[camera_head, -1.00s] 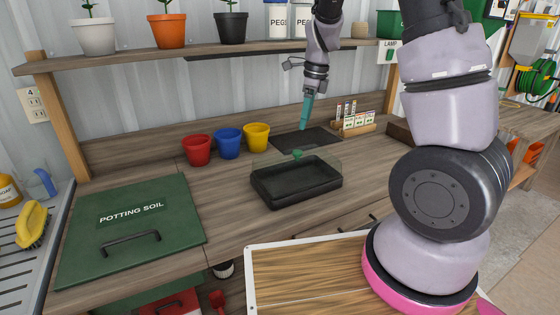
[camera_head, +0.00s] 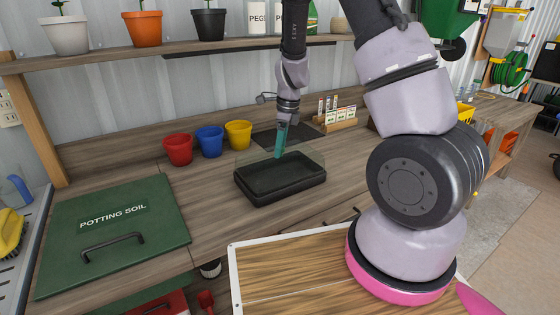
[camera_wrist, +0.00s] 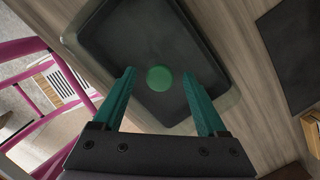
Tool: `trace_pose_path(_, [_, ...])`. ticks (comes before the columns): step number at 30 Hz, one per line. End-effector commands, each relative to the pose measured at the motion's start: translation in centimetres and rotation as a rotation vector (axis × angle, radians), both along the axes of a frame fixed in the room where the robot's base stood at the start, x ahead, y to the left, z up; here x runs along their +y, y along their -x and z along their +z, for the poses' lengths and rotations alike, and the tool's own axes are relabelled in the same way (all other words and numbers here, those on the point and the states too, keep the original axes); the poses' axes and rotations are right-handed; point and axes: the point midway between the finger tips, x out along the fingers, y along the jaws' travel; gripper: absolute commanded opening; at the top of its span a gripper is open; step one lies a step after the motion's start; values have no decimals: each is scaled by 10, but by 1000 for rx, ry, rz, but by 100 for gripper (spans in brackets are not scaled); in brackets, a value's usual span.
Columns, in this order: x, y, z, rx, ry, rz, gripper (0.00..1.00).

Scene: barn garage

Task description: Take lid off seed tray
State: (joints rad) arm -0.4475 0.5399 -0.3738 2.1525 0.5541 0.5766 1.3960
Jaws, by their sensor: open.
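The black seed tray (camera_head: 280,188) stands on the wooden bench, with a clear lid (camera_head: 311,157) over it. In the wrist view the lid's round green knob (camera_wrist: 159,78) shows above the dark tray (camera_wrist: 150,40). My gripper (camera_head: 279,154) points down over the lid in the head view. In the wrist view its two teal fingers (camera_wrist: 158,80) are apart, with the knob between them in the picture and nothing gripped. I cannot tell the exact height of the fingertips over the knob. In the head view the gripper hides the knob.
Red (camera_head: 178,149), blue (camera_head: 210,141) and yellow (camera_head: 238,135) pots stand left behind the tray. A dark mat (camera_head: 262,139) and a seed packet rack (camera_head: 336,124) lie behind. A green potting soil lid (camera_head: 115,235) is at left. Bare bench lies right of the tray.

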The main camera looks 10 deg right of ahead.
Motion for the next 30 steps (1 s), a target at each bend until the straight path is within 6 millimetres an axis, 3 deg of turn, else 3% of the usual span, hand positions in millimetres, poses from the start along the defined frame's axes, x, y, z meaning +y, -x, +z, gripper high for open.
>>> trace_pose_path(4, [0,0,0,0,0,0,71])
trace_pose_path(9, [0,0,1,0,0,0,6])
trace_pose_path(10, [0,0,1,0,0,1,0])
trace_pose_path(22, [0,-1,6,-3,0,3,0])
trace_pose_path(30, [1,-1,56,-7,-1,3,0])
